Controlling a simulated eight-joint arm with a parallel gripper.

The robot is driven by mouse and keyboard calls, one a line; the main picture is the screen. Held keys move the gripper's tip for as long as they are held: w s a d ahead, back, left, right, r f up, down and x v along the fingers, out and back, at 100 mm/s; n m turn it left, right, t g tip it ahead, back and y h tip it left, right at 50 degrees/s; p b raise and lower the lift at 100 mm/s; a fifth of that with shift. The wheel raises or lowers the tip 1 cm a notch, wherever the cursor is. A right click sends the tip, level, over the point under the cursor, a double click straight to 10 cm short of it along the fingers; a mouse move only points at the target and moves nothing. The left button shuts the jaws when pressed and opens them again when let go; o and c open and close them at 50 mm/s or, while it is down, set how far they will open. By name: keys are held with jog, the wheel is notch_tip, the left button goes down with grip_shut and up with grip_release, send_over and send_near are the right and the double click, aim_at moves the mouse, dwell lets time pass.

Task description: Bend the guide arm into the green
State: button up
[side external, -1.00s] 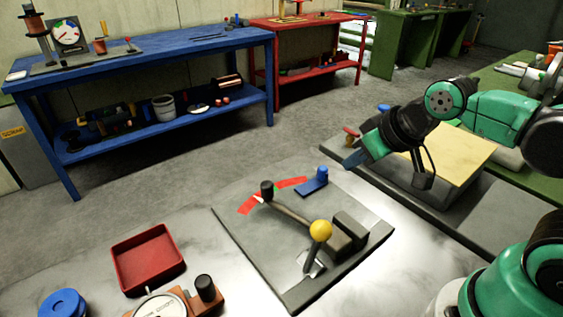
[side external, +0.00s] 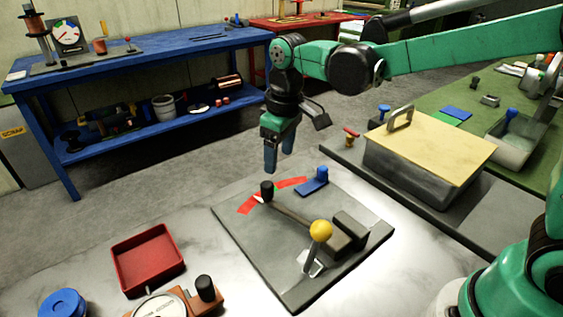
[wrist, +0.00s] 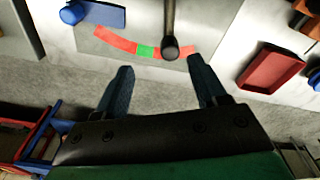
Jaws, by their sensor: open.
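The guide arm is a grey bar (side external: 293,215) with a black knob (side external: 267,190) at its far end, lying across a dark base plate (side external: 290,285). In the wrist view the knob (wrist: 170,46) is over the red part of the curved strip, just right of the green patch (wrist: 145,50). In the side view the knob hides most of the green. My gripper (side external: 279,168) is open and empty, pointing down above and beyond the knob, apart from it. In the wrist view my gripper (wrist: 160,64) has its fingertips on either side of the knob's line.
A blue block (side external: 315,182) sits beside the strip. A yellow-balled lever (side external: 320,231) and a dark block (side external: 350,229) stand at the arm's near end. A red tray (side external: 148,261) lies left. A lidded box (side external: 425,150) with a handle is at right.

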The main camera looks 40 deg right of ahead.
aim_at(267, 183)
jog(key=shift+w+a+f+n+g, duration=0.3)
jog(key=shift+w+a+f, duration=0.15)
jog(key=shift+f, duration=0.2)
jog(key=shift+w+a+f+n+g, duration=0.2)
jog(key=shift+w+a+f+g, duration=0.15)
jog(key=shift+f, duration=3.1)
grip_shut()
